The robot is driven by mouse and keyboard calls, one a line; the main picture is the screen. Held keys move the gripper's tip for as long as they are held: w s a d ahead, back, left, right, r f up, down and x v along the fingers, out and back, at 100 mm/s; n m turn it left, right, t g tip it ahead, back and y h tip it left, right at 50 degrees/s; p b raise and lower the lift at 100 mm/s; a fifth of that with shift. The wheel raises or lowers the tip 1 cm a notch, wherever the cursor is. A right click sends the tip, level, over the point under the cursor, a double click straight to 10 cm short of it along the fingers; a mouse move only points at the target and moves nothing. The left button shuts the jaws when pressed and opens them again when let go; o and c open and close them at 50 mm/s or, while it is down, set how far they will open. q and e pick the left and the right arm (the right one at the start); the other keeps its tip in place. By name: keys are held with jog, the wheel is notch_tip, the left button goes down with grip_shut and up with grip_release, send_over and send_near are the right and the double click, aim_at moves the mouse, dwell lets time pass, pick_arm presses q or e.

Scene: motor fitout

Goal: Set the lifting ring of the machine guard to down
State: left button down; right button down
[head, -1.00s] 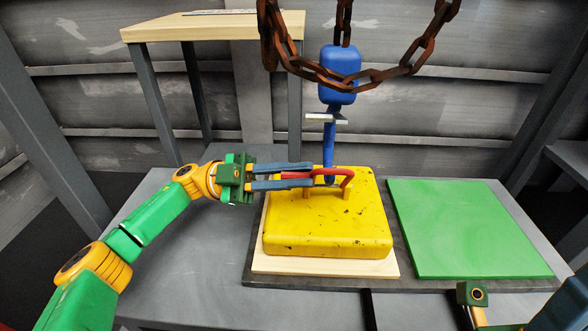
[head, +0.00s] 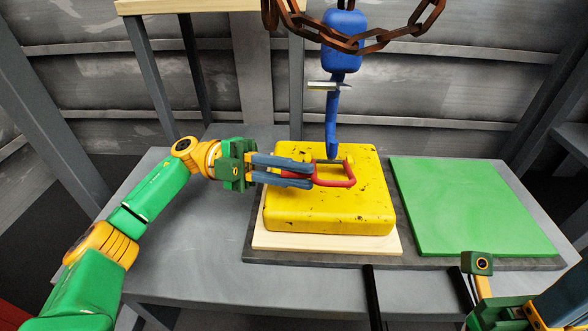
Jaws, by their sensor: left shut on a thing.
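The yellow machine guard (head: 325,210) sits on a pale wooden board in the head view. Its red lifting ring (head: 347,181) lies tilted low over the guard's top, close to flat, with its free bar towards the front. My left gripper (head: 312,173) reaches in from the left and its blue-grey fingers are shut on the left side of the ring. A blue hook (head: 332,135) hangs just behind the ring, its tip near the guard's back edge. My right gripper is not clearly seen; only part of my right arm shows at the lower right.
The wooden board (head: 265,240) lies on a dark mat beside a green pad (head: 465,205). Rusty chains (head: 370,45) hang above and carry the blue hook block (head: 342,40). A wooden-topped stand (head: 200,6) is at the back left. Grey table (head: 185,255) is clear at left.

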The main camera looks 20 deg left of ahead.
dwell(0.3)
pick_arm(q)
jog(key=c, duration=0.9)
grip_release()
jog(key=shift+w+a+f+p, duration=0.1)
jog(key=shift+a+f, duration=0.1)
jog(key=shift+a, duration=0.95)
jog(key=shift+w+a+f+p, duration=0.1)
jog(key=shift+a+f, duration=0.05)
jog(key=shift+a, duration=1.05)
jog(key=shift+w+a+f+p, duration=0.1)
jog(key=shift+a+f, duration=0.1)
jog(key=shift+a, duration=0.95)
